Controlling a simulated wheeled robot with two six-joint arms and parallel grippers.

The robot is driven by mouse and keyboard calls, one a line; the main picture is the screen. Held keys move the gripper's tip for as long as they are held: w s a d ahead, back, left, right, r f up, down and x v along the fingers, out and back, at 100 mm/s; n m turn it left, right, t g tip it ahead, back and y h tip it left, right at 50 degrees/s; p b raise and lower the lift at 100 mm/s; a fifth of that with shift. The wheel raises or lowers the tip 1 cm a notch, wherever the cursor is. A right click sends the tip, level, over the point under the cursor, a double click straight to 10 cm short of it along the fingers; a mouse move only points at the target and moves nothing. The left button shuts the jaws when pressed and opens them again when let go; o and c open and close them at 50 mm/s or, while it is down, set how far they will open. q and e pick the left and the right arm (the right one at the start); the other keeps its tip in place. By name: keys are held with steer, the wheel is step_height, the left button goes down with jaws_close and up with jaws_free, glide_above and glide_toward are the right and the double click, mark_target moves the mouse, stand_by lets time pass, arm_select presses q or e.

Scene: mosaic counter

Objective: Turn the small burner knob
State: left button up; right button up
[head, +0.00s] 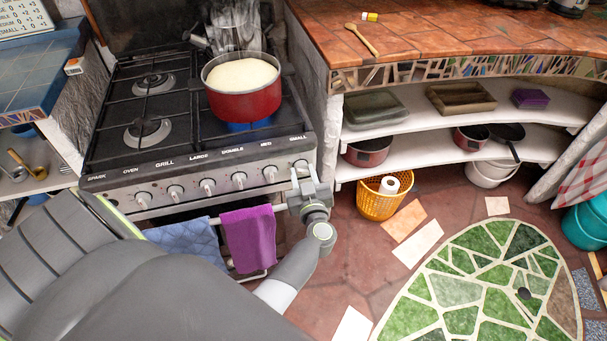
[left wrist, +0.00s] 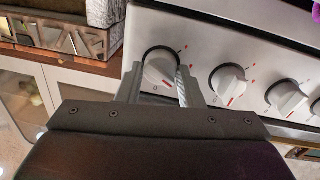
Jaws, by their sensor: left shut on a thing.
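The small burner knob (head: 300,164) is the rightmost knob on the stove's front panel, under the label "SMALL". It also shows in the left wrist view as a white knob (left wrist: 160,68) with a dark ring and red marks around it. My left gripper (head: 302,179) is at this knob, and in the left wrist view its fingers (left wrist: 160,86) stand on either side of it, shut on it. The fingers hide part of the knob's sides. My right gripper is not in view.
The medium knob (head: 270,173) sits close left of the gripper. A red pot (head: 243,103) with pale contents steams above a blue flame (head: 240,127). A purple towel (head: 249,238) and blue cloth (head: 187,246) hang below. A yellow basket (head: 378,204) stands on the floor at right.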

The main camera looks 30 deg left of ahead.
arm_select(q)
steer(key=n, duration=0.2)
steer(key=shift+n, duration=0.4)
steer(key=n, duration=0.3)
steer(key=shift+f+n, duration=0.15)
steer(key=shift+n, duration=0.25)
steer(key=n+b, duration=0.1)
steer(key=n, duration=0.3)
steer(key=shift+f+n+y, duration=0.1)
steer(key=shift+n+y, duration=0.3)
steer(key=n+b, duration=0.1)
steer(key=n, duration=0.2)
steer(key=shift+n+y, duration=0.3)
steer(key=shift+n+b, duration=0.4)
steer(key=shift+n, duration=0.2)
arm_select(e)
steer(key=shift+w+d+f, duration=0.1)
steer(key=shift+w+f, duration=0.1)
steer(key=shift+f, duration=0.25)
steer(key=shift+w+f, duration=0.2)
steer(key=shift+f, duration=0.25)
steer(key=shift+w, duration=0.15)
arm_select(q)
steer(key=o, duration=1)
steer(key=shift+c, duration=0.2)
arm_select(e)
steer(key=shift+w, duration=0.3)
